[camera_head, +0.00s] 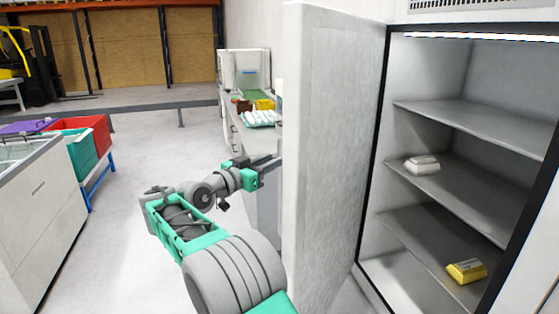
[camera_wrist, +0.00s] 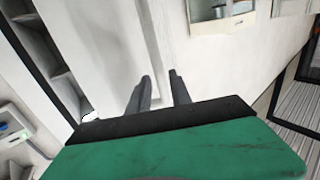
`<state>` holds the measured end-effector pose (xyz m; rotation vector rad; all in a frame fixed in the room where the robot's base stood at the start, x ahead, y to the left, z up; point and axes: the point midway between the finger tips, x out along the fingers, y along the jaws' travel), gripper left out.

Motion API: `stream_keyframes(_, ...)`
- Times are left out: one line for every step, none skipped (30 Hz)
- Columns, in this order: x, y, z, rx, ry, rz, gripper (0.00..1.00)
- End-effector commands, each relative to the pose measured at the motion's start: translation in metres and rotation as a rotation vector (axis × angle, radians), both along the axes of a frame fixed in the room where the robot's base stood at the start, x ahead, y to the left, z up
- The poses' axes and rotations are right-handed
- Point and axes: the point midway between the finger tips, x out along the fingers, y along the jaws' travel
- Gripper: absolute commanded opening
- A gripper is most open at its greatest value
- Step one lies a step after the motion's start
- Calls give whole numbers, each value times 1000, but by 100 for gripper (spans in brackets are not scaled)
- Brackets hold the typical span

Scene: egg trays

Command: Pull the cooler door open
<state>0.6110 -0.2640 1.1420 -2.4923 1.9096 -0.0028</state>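The white cooler door (camera_head: 335,150) stands swung wide open, left of the cooler's opening. The cooler (camera_head: 455,65) shows its grey shelves; a white carton (camera_head: 422,165) lies on a middle shelf and a yellow carton (camera_head: 466,271) lower down. My gripper (camera_head: 274,166) is beside the left edge of the door. A white panel lies beyond the fingers, likely the door. I cannot tell whether the fingers touch it. No handle is visible.
A counter (camera_head: 245,130) with an egg tray (camera_head: 260,118) and small boxes stands behind my gripper. A white cabinet (camera_head: 35,215) and a red crate (camera_head: 90,132) are at left. The floor (camera_head: 135,200) between is clear.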

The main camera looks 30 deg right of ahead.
Motion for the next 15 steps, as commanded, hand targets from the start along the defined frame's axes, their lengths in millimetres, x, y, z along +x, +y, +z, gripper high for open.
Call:
stream_keyframes(-1, 10, -8, 0, -3, 3, 25)
stream_keyframes(-1, 10, -12, -1, -8, 0, 25)
stream_keyframes(-1, 11, -12, -2, -9, 0, 25)
stream_keyframes(-1, 13, -12, -3, -8, 0, 25)
stream_keyframes(-1, 14, -12, -3, -7, 0, 25)
stream_keyframes(-1, 17, -12, -2, -7, 0, 25)
stream_keyframes(-2, 18, -12, -2, -7, 1, 25)
stream_keyframes(-2, 20, -11, -2, -8, 2, 25)
stream_keyframes(-3, 22, -10, -2, -7, 2, 25)
stream_keyframes(-4, 23, -10, -3, -6, 2, 25)
stream_keyframes(-5, 24, -9, -2, -6, 2, 25)
stream_keyframes(-6, 25, -8, -2, -5, 3, 25)
stream_keyframes(-7, 26, -6, -2, -6, 3, 25)
stream_keyframes(-7, 27, -5, -1, -3, 3, 25)
stream_keyframes(-8, 27, -4, -1, -4, 4, 25)
